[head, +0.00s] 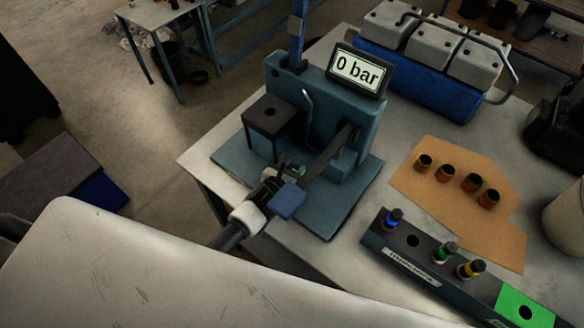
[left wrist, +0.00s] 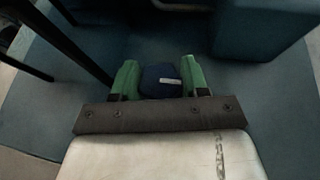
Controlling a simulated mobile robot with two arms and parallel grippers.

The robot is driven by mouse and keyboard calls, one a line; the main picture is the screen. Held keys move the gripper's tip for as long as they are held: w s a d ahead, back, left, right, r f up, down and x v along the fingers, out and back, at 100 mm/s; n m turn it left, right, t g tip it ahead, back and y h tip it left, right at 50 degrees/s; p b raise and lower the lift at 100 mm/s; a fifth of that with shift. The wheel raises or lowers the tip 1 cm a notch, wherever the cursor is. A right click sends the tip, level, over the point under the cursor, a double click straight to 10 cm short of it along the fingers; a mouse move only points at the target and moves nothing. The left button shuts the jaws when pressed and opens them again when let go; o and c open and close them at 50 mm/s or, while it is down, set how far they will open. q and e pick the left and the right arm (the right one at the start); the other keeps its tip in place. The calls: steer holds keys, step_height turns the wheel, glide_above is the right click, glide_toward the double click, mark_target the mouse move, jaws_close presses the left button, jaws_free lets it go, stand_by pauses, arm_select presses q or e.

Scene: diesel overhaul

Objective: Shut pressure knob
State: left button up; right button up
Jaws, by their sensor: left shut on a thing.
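The blue-green test stand (head: 340,110) stands on the light table, and its display (head: 359,69) reads "0 bar". My left gripper (head: 293,172) reaches in from the lower left, low at the front of the stand. In the left wrist view its green fingers (left wrist: 160,80) are shut on a dark blue round knob (left wrist: 158,77) with a white mark on top. The knob sits between the two fingertips, just above the stand's base plate (left wrist: 275,105). In the head view the knob is mostly hidden by the gripper. My right gripper is not in view.
A lever with a square blue end (head: 288,201) passes close beside my left gripper. A black block on legs (head: 269,117) stands left of it. A dark rack (head: 420,262) with colored injectors and brown cardboard (head: 462,205) with copper-colored sleeves lie to the right.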

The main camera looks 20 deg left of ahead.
arm_select(q)
steer(key=shift+a+r+m+g+h+p, duration=0.15)
steer(key=shift+m+g+h+p, duration=0.25)
steer(key=shift+m+h+p, duration=0.75)
steer(key=shift+m+g+h, duration=0.3)
steer(key=shift+m+h, duration=0.35)
steer(key=shift+m+g+h, duration=0.7)
steer(key=shift+m+h, duration=0.3)
steer(key=shift+h, duration=0.1)
steer(key=shift+f, duration=0.2)
steer(key=o, duration=0.9)
steer(key=shift+s, duration=0.1)
steer(key=b+v, duration=0.1)
steer(key=v, duration=0.9)
steer(key=shift+s+a+r, duration=0.15)
steer(key=shift+a, duration=0.1)
